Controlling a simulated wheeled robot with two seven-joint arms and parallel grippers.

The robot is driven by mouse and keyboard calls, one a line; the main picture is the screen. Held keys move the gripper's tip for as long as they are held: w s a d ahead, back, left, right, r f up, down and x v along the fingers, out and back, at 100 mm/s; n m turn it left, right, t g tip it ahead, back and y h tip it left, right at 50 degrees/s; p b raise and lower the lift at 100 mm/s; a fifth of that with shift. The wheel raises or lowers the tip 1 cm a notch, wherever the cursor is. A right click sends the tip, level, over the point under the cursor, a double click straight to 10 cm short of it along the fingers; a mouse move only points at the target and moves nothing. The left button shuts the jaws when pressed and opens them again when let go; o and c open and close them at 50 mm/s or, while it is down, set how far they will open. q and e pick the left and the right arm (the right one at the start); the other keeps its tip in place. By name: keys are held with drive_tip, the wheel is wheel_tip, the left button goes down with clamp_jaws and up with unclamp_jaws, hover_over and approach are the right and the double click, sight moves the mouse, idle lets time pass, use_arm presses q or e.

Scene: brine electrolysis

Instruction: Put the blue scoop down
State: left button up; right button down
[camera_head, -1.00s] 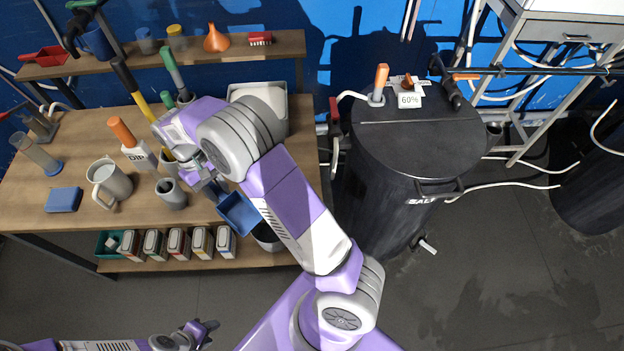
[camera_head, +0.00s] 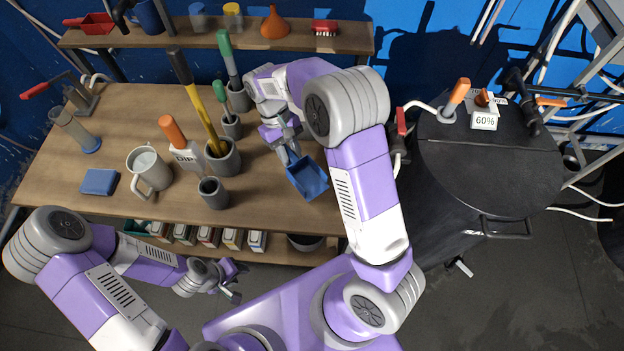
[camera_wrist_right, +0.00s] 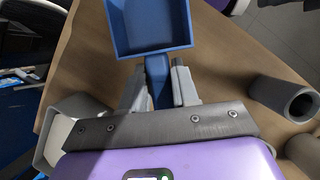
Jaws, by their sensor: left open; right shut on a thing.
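The blue scoop (camera_head: 307,178) is in my right gripper (camera_head: 287,149), over the right part of the wooden bench (camera_head: 262,205). In the right wrist view the square tray of the scoop (camera_wrist_right: 148,25) faces the camera, and its handle is between the two fingers (camera_wrist_right: 158,85). I cannot tell whether the scoop touches the bench top. My left gripper (camera_head: 232,280) is open and empty, low in front of the bench's front edge.
A grey cup (camera_head: 213,192) and a pot with a yellow-handled tool (camera_head: 223,157) stand left of the scoop. A white jug (camera_head: 149,170) and a blue block (camera_head: 99,182) are further left. A black salt barrel (camera_head: 487,160) stands right of the bench. Some bare bench lies around the scoop.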

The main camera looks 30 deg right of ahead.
wheel_tip(320, 180, down, 3)
drive_tip(key=s+n+t+h+b, duration=0.2)
drive_tip(key=s+n+h+b, duration=0.1)
drive_tip(key=n+b, duration=0.7)
approach(294, 190)
drive_tip(key=d+f, duration=0.1)
drive_tip(key=s+d+f, duration=0.1)
drive_tip(key=f, duration=0.1)
drive_tip(key=s+d+f, duration=0.1)
drive_tip(key=f, duration=0.1)
drive_tip(key=shift+s+d+f, duration=0.1)
drive_tip(key=shift+s, duration=0.1)
drive_tip(key=c, duration=0.8)
unclamp_jaws()
drive_tip(key=shift+c, duration=0.2)
